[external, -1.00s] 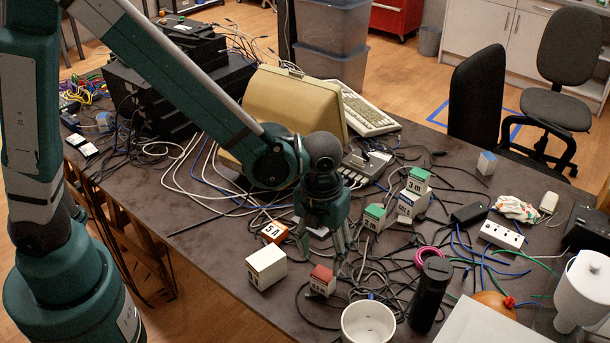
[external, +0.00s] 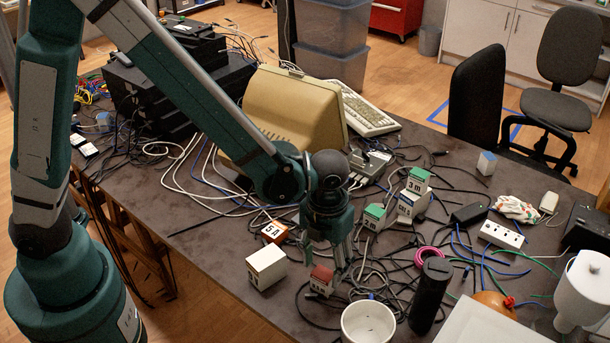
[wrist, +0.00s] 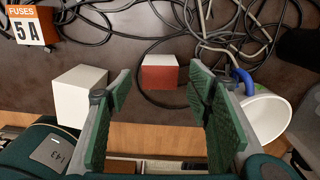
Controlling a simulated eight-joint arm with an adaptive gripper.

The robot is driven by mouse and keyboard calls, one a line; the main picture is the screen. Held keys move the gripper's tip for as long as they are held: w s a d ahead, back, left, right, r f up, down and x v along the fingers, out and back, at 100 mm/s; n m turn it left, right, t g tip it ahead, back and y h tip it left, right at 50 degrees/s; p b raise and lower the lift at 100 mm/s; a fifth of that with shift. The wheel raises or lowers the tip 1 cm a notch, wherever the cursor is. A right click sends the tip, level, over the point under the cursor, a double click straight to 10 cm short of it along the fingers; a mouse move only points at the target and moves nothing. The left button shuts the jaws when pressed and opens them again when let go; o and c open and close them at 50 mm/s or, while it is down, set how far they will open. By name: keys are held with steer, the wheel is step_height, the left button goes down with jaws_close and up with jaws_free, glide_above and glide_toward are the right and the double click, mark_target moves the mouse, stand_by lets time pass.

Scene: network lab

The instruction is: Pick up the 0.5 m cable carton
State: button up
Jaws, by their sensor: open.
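A small red-topped white carton (external: 322,278) stands on the dark table near its front edge; its label is too small to read surely. In the wrist view a red-and-white carton (wrist: 158,72) shows between and beyond my fingertips. My gripper (external: 328,262) points down, open and empty, just above and behind the red-topped carton. Its fingers (wrist: 160,90) are spread wider than the carton and do not visibly touch it. Green-topped cartons stand farther back, one marked 3 m (external: 417,181) on top of another and one (external: 374,216) alone.
A plain white carton (external: 266,266) stands left of the red-topped one, with an orange fuses box (external: 274,231) behind. A white cup (external: 368,322) and a black bottle (external: 430,296) stand to the right. Loose cables (external: 370,270) lie around.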

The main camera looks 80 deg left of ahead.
mark_target(324, 273)
steer(key=shift+f, duration=0.3)
steer(key=shift+f, duration=0.1)
steer(key=shift+f+b, duration=0.7)
steer(key=shift+f, duration=1.85)
steer(key=c, duration=1.1)
